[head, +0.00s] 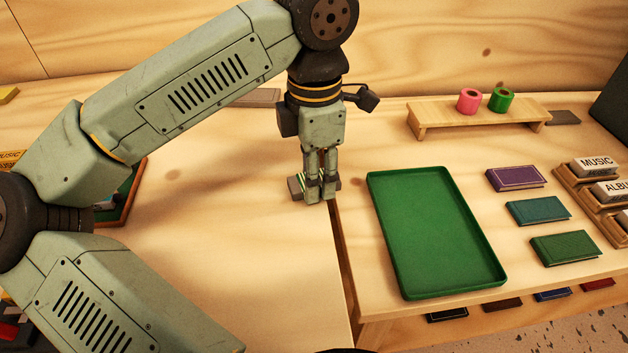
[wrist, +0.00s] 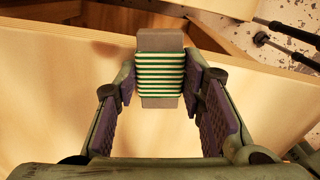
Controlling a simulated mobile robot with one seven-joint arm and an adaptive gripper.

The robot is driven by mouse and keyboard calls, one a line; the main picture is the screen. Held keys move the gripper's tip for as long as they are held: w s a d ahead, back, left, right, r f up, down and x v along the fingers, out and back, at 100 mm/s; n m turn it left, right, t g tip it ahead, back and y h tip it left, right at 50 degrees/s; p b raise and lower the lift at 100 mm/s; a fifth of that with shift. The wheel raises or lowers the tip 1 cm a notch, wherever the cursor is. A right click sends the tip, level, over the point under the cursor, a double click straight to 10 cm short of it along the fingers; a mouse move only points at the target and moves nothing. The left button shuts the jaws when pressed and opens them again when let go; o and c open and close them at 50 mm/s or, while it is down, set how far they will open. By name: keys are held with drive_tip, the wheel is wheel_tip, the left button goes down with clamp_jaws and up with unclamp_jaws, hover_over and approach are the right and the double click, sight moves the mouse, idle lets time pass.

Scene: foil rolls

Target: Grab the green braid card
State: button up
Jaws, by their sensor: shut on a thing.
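The green braid card is a grey card wound with green and white striped braid. In the wrist view the green braid card (wrist: 160,72) stands between my finger pads, with its grey ends bare above and below the braid. In the head view my gripper (head: 318,190) points down near the right edge of the left table, shut on the card (head: 296,188). The fingers hide most of the card there; a grey end and some stripes show. I cannot tell whether the card touches the table.
Right of a gap between tables lies an empty green tray (head: 440,235). Beyond it are a purple book (head: 516,178), a teal book (head: 538,210) and a green book (head: 565,248). A small wooden shelf (head: 450,110) bears pink and green rolls. The left tabletop's front is clear.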

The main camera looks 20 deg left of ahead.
drive_tip(key=shift+c, duration=1.4)
drive_tip(key=shift+r, duration=0.1)
drive_tip(key=shift+c, duration=0.2)
